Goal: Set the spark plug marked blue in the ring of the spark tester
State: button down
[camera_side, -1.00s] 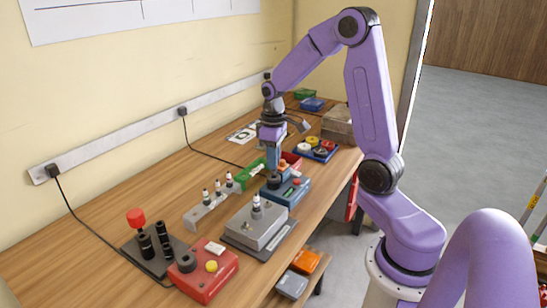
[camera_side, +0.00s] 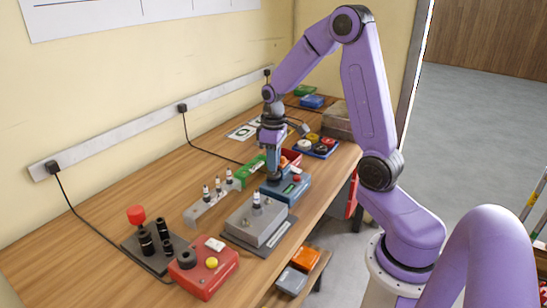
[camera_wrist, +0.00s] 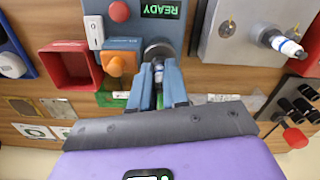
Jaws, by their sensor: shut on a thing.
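The blue spark tester (camera_side: 297,188) stands on the bench. In the wrist view its blue top (camera_wrist: 120,62) has a lit READY display and a dark round ring (camera_wrist: 158,48). My gripper (camera_side: 275,178) points down over the ring. In the wrist view my gripper (camera_wrist: 158,72) is shut on a slim, pale spark plug (camera_wrist: 159,77), mostly hidden between the fingers at the ring. Its colour mark and seating depth cannot be told. Another plug with a blue band (camera_wrist: 284,44) stands in the grey metal block (camera_side: 252,226).
A pale rack (camera_side: 207,206) with several white plugs stands left of the tester. A red box (camera_side: 208,275) with a yellow button and a stand of black cylinders (camera_side: 147,243) are nearer the camera. A red bin (camera_wrist: 66,67) lies beside the tester.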

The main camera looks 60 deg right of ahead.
jog(key=shift+f, duration=0.35)
jog(key=c, duration=1)
grip_release()
jog(key=shift+c, duration=0.2)
jog(key=shift+r, duration=3.5)
